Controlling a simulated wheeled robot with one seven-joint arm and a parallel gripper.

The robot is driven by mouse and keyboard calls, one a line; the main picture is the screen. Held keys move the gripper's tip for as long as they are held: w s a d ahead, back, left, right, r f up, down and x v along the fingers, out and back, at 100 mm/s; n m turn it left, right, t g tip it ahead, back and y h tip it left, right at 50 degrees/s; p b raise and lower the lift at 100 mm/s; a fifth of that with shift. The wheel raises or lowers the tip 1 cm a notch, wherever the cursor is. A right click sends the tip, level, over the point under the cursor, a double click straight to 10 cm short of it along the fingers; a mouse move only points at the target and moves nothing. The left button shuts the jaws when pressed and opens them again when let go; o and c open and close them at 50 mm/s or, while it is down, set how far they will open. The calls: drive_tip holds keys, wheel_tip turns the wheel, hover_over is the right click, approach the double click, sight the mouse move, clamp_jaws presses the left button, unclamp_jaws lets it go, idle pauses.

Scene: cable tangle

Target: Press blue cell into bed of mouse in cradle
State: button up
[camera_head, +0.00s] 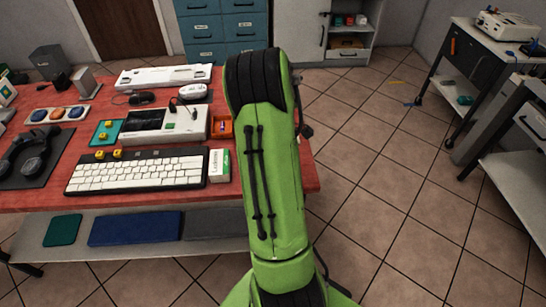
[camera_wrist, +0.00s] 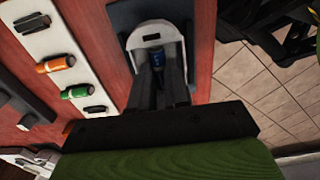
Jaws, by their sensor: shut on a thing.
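In the wrist view the blue cell (camera_wrist: 157,59) is at the tips of my gripper (camera_wrist: 158,68), whose dark fingers are shut on it. The cell is over the dark opening of the white mouse (camera_wrist: 153,30). The fingers hide part of the cell and bed, so I cannot tell whether it touches the bed. The mouse sits in a dark cradle on a blue-grey mat (camera_wrist: 121,18). In the head view the white mouse (camera_head: 192,90) is at the back of the red table, left of my green arm. My gripper is not clearly visible there.
In the head view a white device (camera_head: 183,125), orange bin (camera_head: 222,127) and keyboard (camera_head: 135,173) stand in front of the mouse. Tiled floor lies right of the table.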

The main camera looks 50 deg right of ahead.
drive_tip(key=o, duration=0.5)
drive_tip(key=shift+r+p, duration=1.35)
drive_tip(key=shift+r, duration=0.5)
drive_tip(key=o, duration=0.5)
drive_tip(key=shift+f, duration=0.1)
drive_tip(key=shift+o, duration=0.2)
